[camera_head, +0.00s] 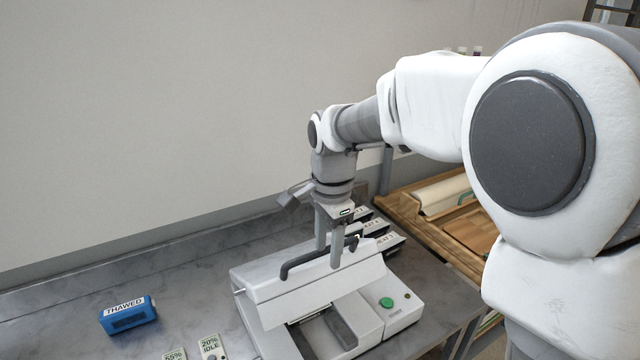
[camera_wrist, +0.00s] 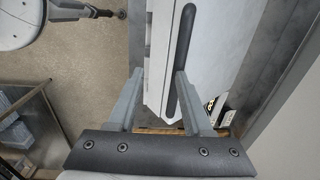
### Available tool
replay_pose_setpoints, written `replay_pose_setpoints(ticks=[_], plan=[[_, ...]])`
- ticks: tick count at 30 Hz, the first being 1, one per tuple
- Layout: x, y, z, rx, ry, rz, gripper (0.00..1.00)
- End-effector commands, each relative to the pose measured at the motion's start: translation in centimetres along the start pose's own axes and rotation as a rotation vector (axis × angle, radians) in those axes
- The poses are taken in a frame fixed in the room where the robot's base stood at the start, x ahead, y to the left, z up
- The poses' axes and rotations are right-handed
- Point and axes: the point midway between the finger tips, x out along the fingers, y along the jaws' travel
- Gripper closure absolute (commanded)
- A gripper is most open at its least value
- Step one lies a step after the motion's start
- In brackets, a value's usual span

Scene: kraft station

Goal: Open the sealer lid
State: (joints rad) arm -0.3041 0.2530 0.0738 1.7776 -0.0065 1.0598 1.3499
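The white sealer stands on the grey bench in the head view, with a green button (camera_head: 386,302) on its base. Its lid (camera_head: 318,290) is tilted up, and a dark opening (camera_head: 325,333) shows below its front edge. A black bar handle (camera_head: 300,262) runs along the lid. My gripper (camera_head: 328,257) points down at the handle's right part. In the wrist view my gripper (camera_wrist: 159,74) has its fingers apart, with the handle (camera_wrist: 182,45) between them, close to the right finger. I cannot tell whether that finger touches it.
A blue box marked THAWED (camera_head: 128,316) lies on the bench at left. Two small labelled devices, one reading 20% IDLE (camera_head: 211,347), stand at the front. Black labelled bins (camera_head: 388,242) are behind the sealer. A wooden tray (camera_head: 465,235) is at right.

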Motion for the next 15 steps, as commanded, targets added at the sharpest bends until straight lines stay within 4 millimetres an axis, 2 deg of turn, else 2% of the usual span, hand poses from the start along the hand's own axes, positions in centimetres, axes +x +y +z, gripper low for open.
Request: replay_pose_setpoints(ticks=[15], plan=[[-3.4, -1.2, 0.0, 0.000, 0.000, -0.003, 0.50]])
